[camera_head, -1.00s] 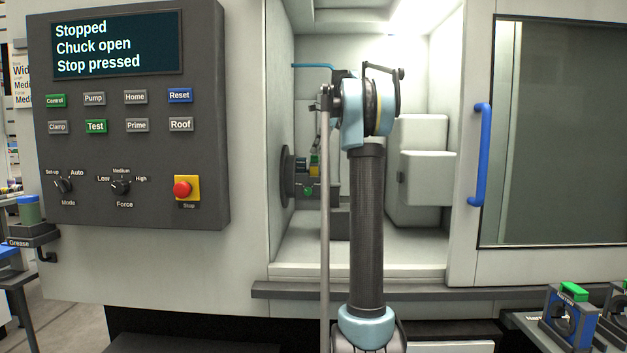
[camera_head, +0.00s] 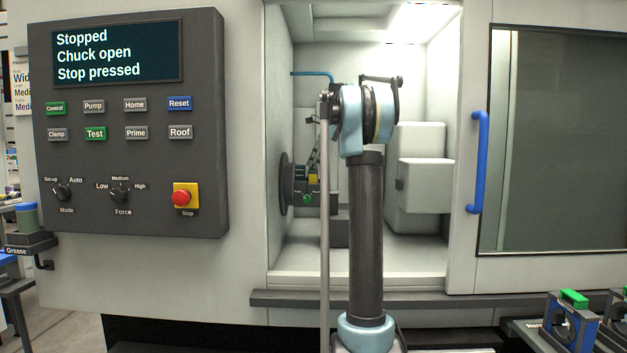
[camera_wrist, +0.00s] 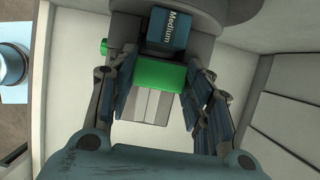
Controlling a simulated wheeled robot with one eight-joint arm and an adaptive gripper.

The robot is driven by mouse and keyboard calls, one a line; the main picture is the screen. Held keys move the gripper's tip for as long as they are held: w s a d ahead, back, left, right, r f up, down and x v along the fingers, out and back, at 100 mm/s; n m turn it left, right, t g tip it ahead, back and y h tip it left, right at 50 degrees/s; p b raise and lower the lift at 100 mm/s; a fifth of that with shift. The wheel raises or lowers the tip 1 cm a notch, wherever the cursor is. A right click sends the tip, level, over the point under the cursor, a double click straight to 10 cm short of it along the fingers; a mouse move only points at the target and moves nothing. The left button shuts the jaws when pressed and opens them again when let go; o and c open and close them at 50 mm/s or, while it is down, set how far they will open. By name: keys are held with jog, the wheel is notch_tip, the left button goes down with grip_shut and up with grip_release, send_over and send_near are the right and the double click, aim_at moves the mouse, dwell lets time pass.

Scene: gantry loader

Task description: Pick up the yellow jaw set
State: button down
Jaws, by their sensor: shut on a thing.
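In the head view a small yellow patch (camera_head: 313,173) shows on the dark round chuck (camera_head: 285,185) inside the machine, beside a dark blue patch; it is too small to make out as a jaw set. In the wrist view no yellow shows. In the head view my arm hides most of the gripper.
The control panel (camera_head: 125,130) reads Stopped, Chuck open, Stop pressed. The door with its blue handle (camera_head: 478,162) is at the right of the opening. A pale block (camera_head: 425,185) stands inside on the right. Green-topped jaw sets (camera_head: 572,318) stand at lower right.

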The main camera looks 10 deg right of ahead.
notch_tip(320, 180, up, 12)
jog(key=s+d+r, duration=0.1)
jog(key=d+r, duration=0.1)
jog(key=d, duration=0.6)
jog(key=s+d+r, duration=0.2)
jog(key=d+r, duration=0.1)
jog(key=d, duration=0.6)
jog(key=shift+s+d, duration=0.2)
jog(key=shift+d, duration=0.1)
dwell(1.1)
dwell(0.4)
